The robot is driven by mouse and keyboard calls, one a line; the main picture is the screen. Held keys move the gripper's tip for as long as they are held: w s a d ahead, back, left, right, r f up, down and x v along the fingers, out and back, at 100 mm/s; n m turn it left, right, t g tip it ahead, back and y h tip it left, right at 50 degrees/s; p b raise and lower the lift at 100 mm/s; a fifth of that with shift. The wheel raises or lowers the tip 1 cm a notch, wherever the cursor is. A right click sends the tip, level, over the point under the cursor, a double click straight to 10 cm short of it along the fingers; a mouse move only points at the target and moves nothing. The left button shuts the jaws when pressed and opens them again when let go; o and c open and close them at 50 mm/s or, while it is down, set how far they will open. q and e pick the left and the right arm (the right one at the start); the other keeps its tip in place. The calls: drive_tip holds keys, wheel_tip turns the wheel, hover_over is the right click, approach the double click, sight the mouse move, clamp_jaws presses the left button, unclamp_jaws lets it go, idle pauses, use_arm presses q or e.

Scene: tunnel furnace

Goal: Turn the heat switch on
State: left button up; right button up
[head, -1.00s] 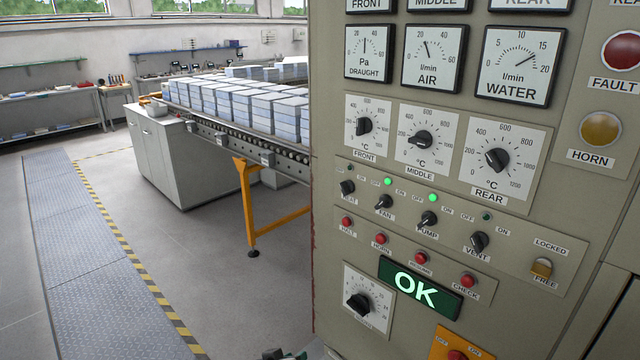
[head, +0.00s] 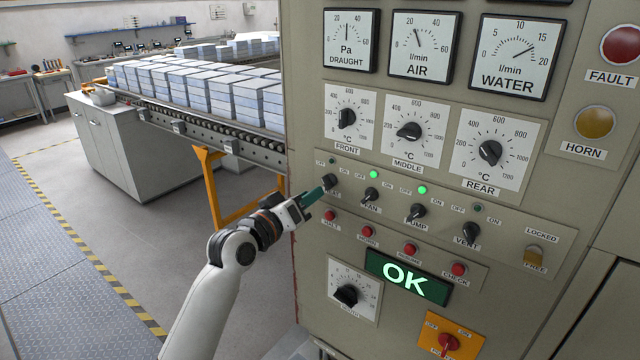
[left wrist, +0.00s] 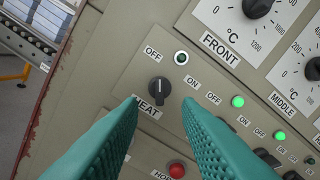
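The heat switch (head: 330,180) is a small black knob at the left end of the switch row on the beige panel. In the left wrist view the knob (left wrist: 159,91) shows above its HEAT label, with its white mark pointing up the picture, nearer OFF than ON. The heat lamp (left wrist: 181,58) beside it is unlit. My left gripper (head: 314,195) reaches to the knob from the lower left. In the left wrist view its two green fingers (left wrist: 160,108) are apart, one to each side below the knob, and hold nothing. Whether they touch it I cannot tell. My right gripper is out of view.
The fan knob (head: 370,195), with a green lamp lit, is close to the right. Pump and vent knobs follow. Red buttons (head: 329,215) sit just below, and temperature dials (head: 347,117) above. A roller conveyor (head: 220,130) with stacked blocks stands behind at left.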

sight(325, 186)
use_arm(q)
drive_tip(key=shift+p+x, duration=0.35)
drive_tip(key=shift+x, duration=2.05)
drive_tip(key=shift+c, duration=0.2)
clamp_jaws()
